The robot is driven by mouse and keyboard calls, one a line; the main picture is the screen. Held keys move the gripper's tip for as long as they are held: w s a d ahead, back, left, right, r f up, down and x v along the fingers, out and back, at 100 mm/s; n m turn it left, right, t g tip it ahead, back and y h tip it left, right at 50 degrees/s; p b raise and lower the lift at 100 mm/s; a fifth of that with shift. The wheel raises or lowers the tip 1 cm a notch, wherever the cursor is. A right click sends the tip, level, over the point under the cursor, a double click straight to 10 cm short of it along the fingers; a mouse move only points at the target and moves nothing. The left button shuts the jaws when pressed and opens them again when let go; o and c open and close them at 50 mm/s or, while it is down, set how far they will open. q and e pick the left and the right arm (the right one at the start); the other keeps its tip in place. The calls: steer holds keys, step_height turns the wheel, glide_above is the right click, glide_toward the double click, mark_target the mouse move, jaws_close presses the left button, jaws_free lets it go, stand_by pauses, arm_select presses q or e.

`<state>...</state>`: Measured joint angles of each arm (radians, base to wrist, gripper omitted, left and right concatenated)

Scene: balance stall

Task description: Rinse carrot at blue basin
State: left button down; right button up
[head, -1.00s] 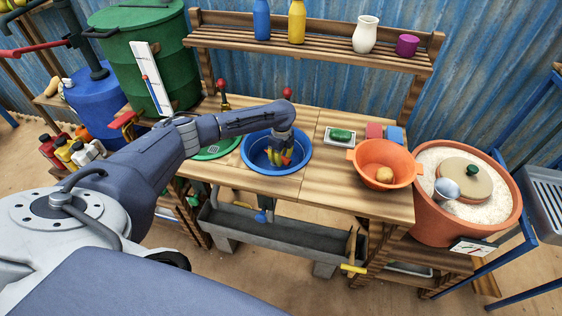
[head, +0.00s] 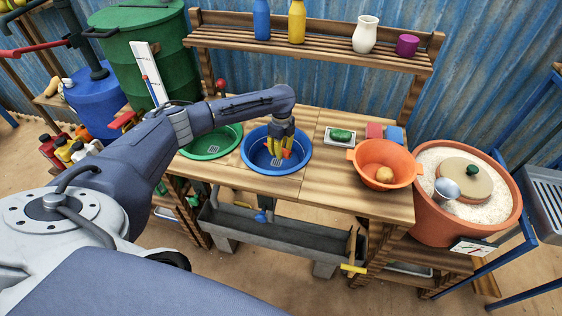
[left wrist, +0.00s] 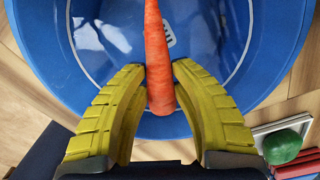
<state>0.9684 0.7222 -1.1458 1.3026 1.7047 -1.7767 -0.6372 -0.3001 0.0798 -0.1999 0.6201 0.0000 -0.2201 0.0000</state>
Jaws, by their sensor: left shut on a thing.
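The orange carrot (left wrist: 157,60) is between the yellow fingers of my left gripper (left wrist: 158,72) in the left wrist view. Its thick end is near the fingertips and the rest points away over the basin. In the head view the gripper (head: 278,149) is shut on the carrot (head: 287,154), which is mostly hidden by the fingers. The blue basin (head: 305,158) is set into the wooden counter, and the gripper is over it. The basin fills most of the left wrist view (left wrist: 275,45). My right gripper is not in view.
A green basin (head: 225,151) is left of the blue one. On the right are a green vegetable on a white dish (head: 341,138), red and blue blocks, and an orange colander (head: 385,153) holding a potato-like item. A shelf (head: 310,48) with bottles stands behind.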

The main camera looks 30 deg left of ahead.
arm_select(q)
steer(key=shift+r, duration=3.45)
step_height(320, 180, up, 4)
stand_by(0.3)
stand_by(0.6)
